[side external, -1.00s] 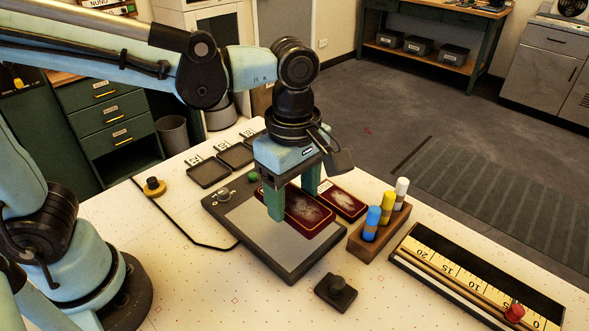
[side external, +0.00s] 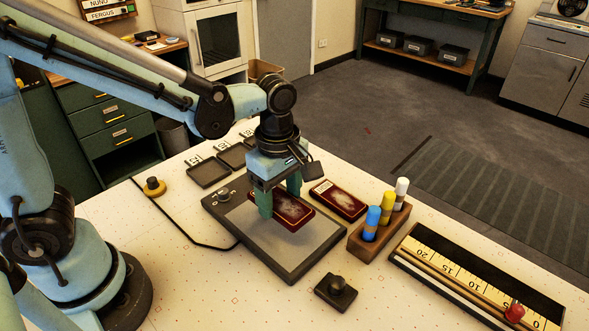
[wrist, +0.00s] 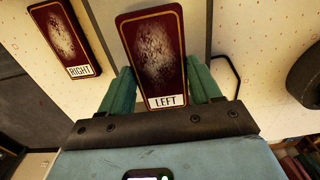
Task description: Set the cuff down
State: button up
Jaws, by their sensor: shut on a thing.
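My gripper (side external: 280,199) is shut on a dark red cuff (side external: 290,212) with a pale speckled panel, its green fingers along its two long sides. In the wrist view the cuff (wrist: 156,50) carries a LEFT label and lies between the fingers (wrist: 161,92). The cuff is over the grey plate of a dark-framed board (side external: 293,270); I cannot tell whether it touches the plate. A second cuff (side external: 338,199) lies flat on the table just right of the board. It shows a RIGHT label in the wrist view (wrist: 67,38).
A wooden block (side external: 370,243) with blue, yellow and white pegs stands right of the board. A small black knob (side external: 336,287) is in front, a long ruler tray (side external: 480,285) at the right. Several dark trays (side external: 209,172) lie behind left. A yellow-based knob (side external: 154,187) is at far left.

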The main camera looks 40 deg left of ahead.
aim_at(280, 199)
jog(key=shift+w+a+f, duration=0.2)
jog(key=shift+w+f, duration=0.05)
jog(key=shift+f, duration=1.9)
jog(key=shift+f, duration=0.15)
jog(key=o, duration=1.2)
jog(key=shift+c, duration=0.2)
